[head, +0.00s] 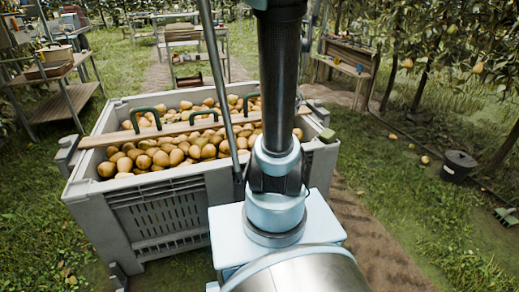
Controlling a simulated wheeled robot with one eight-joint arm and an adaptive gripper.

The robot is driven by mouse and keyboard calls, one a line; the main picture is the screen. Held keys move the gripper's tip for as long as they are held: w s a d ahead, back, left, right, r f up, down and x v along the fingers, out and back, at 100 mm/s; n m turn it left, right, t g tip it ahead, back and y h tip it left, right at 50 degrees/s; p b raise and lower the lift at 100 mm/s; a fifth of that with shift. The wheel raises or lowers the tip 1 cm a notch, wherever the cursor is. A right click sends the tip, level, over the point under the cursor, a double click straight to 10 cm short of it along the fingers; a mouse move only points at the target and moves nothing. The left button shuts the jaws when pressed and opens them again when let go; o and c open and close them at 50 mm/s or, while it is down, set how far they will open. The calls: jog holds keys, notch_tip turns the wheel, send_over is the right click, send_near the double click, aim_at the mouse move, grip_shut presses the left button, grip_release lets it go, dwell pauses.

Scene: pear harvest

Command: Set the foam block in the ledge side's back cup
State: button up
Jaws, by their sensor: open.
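Grey fittings (65,149) also stick out from the crate's left side. I cannot tell from this view which fitting is the ledge side's back cup. My gripper is not in view; only my arm and column show in front of the crate's right part.
The crate holds many pears (160,156), with a wooden plank (186,127) and green handles across it. A shelf stand (62,75) is at left, a wooden bench (345,60) behind right, and a black bucket (458,166) at far right. Grass right of the crate is mostly clear.

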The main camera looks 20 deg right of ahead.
jog(key=s+a+f+n, duration=0.3)
jog(key=s+a+f, duration=0.1)
jog(key=s+a, duration=0.3)
jog(key=s+a+f+n+t, duration=0.1)
jog(key=s+a+f+n, duration=0.2)
jog(key=s+a, duration=0.4)
jog(key=shift+s+f+n, duration=0.3)
jog(key=shift+s+f, duration=0.05)
jog(key=shift+s, duration=0.6)
